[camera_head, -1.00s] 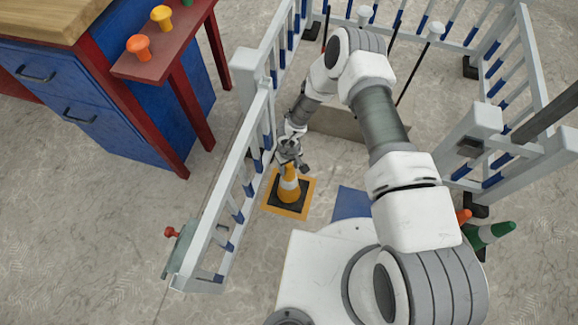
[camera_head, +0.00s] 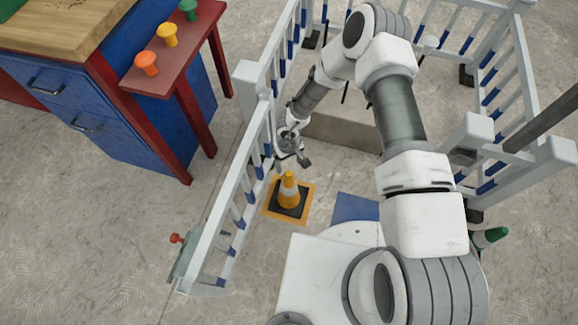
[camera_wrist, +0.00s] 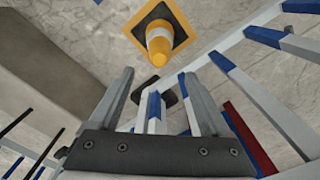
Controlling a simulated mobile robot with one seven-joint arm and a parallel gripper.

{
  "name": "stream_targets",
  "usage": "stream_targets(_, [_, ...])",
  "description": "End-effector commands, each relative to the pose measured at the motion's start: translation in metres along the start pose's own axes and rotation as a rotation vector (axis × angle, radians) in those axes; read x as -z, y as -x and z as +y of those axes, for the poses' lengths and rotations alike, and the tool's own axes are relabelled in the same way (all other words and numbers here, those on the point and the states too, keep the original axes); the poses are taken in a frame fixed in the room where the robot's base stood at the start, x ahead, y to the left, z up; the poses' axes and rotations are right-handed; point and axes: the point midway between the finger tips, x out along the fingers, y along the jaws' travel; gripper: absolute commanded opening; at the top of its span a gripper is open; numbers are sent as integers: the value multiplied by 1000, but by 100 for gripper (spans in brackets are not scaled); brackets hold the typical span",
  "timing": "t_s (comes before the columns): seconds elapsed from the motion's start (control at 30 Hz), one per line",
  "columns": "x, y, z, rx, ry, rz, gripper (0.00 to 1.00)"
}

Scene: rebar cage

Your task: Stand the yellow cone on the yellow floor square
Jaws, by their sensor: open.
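The yellow cone (camera_head: 289,188) has a white band and a dark square base. It stands upright on the yellow floor square (camera_head: 309,203), whose border shows around the base. The wrist view also shows the cone (camera_wrist: 158,45) with its tip toward the camera, and the yellow square (camera_wrist: 183,22) around its base. My gripper (camera_head: 293,160) is above and just beyond the cone, apart from it. In the wrist view its two fingers (camera_wrist: 155,100) are spread with nothing between them but background.
A white and blue fence (camera_head: 238,185) runs close along the left of the cone. A blue floor square (camera_head: 355,206) lies to its right. A green cone (camera_head: 490,237) lies tipped at the right. A concrete block (camera_head: 345,130) is behind. A red bench (camera_head: 180,50) stands outside the fence.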

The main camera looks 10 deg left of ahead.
Motion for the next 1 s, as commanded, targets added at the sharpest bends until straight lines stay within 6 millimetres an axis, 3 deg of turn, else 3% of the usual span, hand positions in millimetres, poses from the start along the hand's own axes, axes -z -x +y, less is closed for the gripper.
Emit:
stream_targets(0.1, [0,19,1,-1,-1,-1,81])
stream_targets(0.43, [0,28,0,-1,0,1,81])
stream_targets(0.57, [15,44,10,-11,-10,48,81])
stream_targets(0.67, [39,76,27,-23,-27,134,81])
stream_targets(0.8, [75,143,54,-30,-57,288,81])
stream_targets(1.0, [101,243,80,-12,-85,464,81])
